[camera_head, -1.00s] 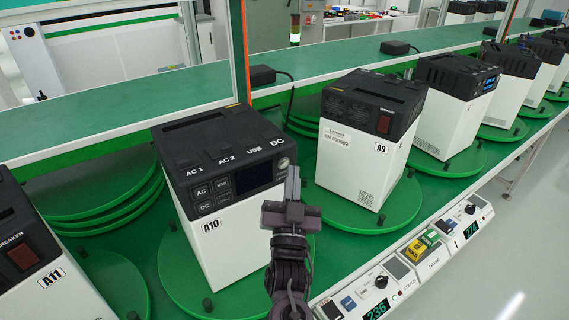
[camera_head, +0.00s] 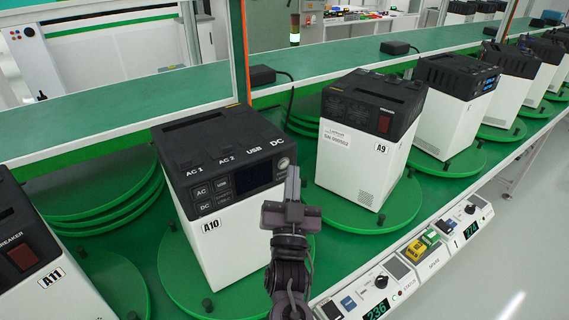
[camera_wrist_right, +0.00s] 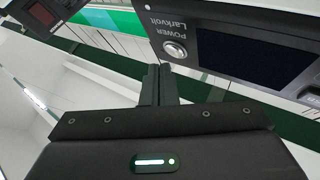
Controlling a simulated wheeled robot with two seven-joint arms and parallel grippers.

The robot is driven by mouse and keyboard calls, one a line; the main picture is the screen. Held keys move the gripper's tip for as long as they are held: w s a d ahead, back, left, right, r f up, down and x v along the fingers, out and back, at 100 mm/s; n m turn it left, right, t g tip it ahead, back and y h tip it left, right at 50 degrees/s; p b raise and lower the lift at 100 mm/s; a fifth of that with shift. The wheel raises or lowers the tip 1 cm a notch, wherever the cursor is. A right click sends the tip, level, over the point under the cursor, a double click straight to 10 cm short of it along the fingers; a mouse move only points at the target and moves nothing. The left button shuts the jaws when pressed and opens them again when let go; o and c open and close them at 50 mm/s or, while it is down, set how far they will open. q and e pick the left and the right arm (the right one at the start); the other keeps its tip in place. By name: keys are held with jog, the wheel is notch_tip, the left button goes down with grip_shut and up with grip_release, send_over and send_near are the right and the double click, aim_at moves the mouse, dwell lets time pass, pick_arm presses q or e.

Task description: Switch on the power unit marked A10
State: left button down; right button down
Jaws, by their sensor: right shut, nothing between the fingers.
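The power unit marked A10 (camera_head: 228,252) is a white box with a black top and front panel, standing on a green turntable disc. Its front screen (camera_head: 253,177) is dark; it is also dark in the wrist view (camera_wrist_right: 255,55). The round silver button marked POWER (camera_wrist_right: 175,50) sits beside the screen; in the head view the button (camera_head: 284,162) is at the panel's upper right corner. My right gripper (camera_head: 293,180) is shut and empty, its fingertips close to the button. In the wrist view the fingertips (camera_wrist_right: 158,75) are just below it; contact cannot be told. My left gripper is not in view.
Unit A9 (camera_head: 350,165) stands to the right and unit A11 (camera_head: 50,300) to the left, each on a green disc. A control strip (camera_head: 400,275) with switches and displays runs along the bench's front edge. A green shelf (camera_head: 120,110) lies behind.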

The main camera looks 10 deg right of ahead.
jog(key=shift+w, duration=0.1)
dwell(0.3)
jog(key=shift+w+a, duration=0.15)
jog(key=shift+w, duration=0.15)
jog(key=shift+w+a, duration=0.1)
jog(key=shift+w, duration=0.2)
dwell(0.8)
jog(key=shift+s, duration=0.15)
jog(key=shift+s+d, duration=0.25)
jog(key=shift+s, duration=0.35)
jog(key=s, duration=0.1)
jog(key=s+d+p, duration=0.1)
jog(key=s, duration=0.2)
jog(key=shift+s+d+p, duration=0.3)
jog(key=shift+d+p, duration=0.05)
